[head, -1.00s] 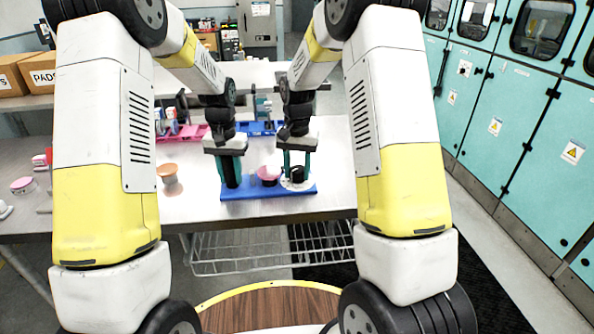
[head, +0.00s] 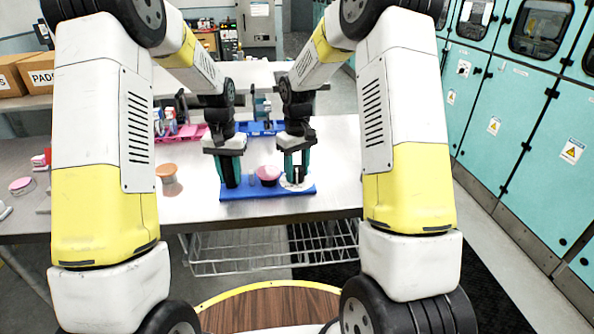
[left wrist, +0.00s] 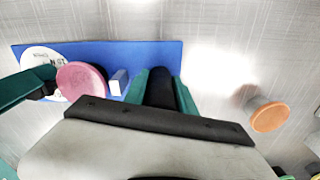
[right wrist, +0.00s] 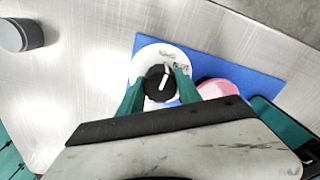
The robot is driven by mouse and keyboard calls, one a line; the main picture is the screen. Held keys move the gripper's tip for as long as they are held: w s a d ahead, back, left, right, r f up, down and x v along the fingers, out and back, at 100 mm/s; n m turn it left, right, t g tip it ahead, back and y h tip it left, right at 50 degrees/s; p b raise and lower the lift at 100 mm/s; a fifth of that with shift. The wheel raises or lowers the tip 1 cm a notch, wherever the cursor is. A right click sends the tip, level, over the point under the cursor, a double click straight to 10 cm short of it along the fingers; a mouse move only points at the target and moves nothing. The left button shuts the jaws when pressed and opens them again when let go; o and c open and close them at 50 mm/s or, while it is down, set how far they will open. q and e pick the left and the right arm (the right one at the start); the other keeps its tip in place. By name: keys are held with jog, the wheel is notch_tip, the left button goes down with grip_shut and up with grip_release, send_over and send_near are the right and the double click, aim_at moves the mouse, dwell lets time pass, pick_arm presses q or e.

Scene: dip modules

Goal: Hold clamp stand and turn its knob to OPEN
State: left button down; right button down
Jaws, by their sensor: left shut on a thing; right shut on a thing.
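The clamp stand has a blue base (head: 240,194) flat on the steel table. My left gripper (head: 230,180) points down at its left part. The left wrist view shows its teal fingers shut around a black post (left wrist: 160,88). A white dial plate (right wrist: 146,56) with dark lettering lies at the base's right end in the head view. My right gripper (right wrist: 160,84) is shut on the black knob (right wrist: 157,88) above this plate. The knob carries a white pointer mark; the lettering is too small to read. A pink round cap (left wrist: 82,80) stands between the grippers.
An orange-topped piece (head: 166,171) stands left of the base. Pink (head: 183,135) and blue (head: 262,128) trays lie behind my grippers. The right wrist view shows a dark grey round piece (right wrist: 22,35). The table right of the base is bare.

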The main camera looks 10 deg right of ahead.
aim_at(297, 169)
jog(key=shift+n, duration=0.6)
jog(key=c, duration=0.8)
grip_release()
notch_tip(297, 169, up, 12)
pick_arm(q)
jog(key=c, duration=0.9)
grip_release()
jog(key=shift+c, duration=0.2)
